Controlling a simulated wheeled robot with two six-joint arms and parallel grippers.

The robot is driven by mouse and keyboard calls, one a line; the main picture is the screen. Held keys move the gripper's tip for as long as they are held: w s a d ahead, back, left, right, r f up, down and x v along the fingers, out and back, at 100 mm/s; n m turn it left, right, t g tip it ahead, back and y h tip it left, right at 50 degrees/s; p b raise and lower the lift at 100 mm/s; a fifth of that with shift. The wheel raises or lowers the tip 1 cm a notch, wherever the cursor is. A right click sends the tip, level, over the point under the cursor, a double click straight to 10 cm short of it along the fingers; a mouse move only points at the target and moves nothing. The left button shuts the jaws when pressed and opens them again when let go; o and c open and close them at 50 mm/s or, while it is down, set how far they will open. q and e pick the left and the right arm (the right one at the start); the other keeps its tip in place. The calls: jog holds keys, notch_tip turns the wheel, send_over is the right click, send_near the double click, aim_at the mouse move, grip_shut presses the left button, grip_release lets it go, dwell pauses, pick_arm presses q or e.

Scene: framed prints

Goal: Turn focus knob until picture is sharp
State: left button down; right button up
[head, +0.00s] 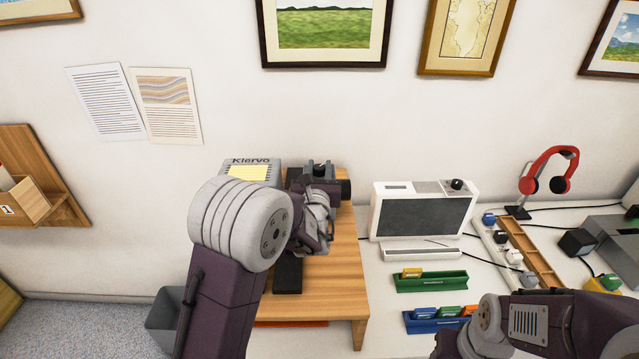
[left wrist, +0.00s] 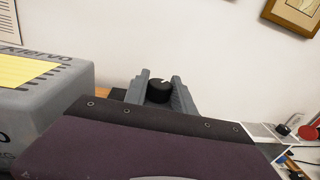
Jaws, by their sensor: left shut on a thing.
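My left gripper (head: 319,173) reaches over a wooden table at the middle of the head view. In the left wrist view its two grey fingers (left wrist: 158,90) stand on either side of a round black knob (left wrist: 159,93) with a pale mark on top, and they are shut on it. The knob's lower part is hidden by my gripper's body. My arm covers much of the equipment below it in the head view. A grey box labelled "Kiervo" (head: 235,171) stands to the left of my gripper. My right gripper is out of view; only part of that arm shows at the lower right.
A white device with a blank dark grey screen (head: 421,219) stands right of the wooden table (head: 340,290). Green (head: 430,283) and blue trays hold small coloured items. A red headset (head: 550,172) stands further right. Framed prints hang on the wall.

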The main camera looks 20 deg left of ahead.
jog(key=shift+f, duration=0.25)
pick_arm(q)
jog(key=c, duration=1.1)
grip_release()
jog(key=shift+r, duration=0.1)
jog(key=shift+o, duration=0.2)
jog(key=shift+s+d, duration=0.1)
jog(key=shift+s, duration=0.25)
jog(key=s+d+b, duration=0.1)
jog(key=s, duration=0.7)
jog(key=shift+s+d+b, duration=0.15)
jog(key=shift+b, duration=0.2)
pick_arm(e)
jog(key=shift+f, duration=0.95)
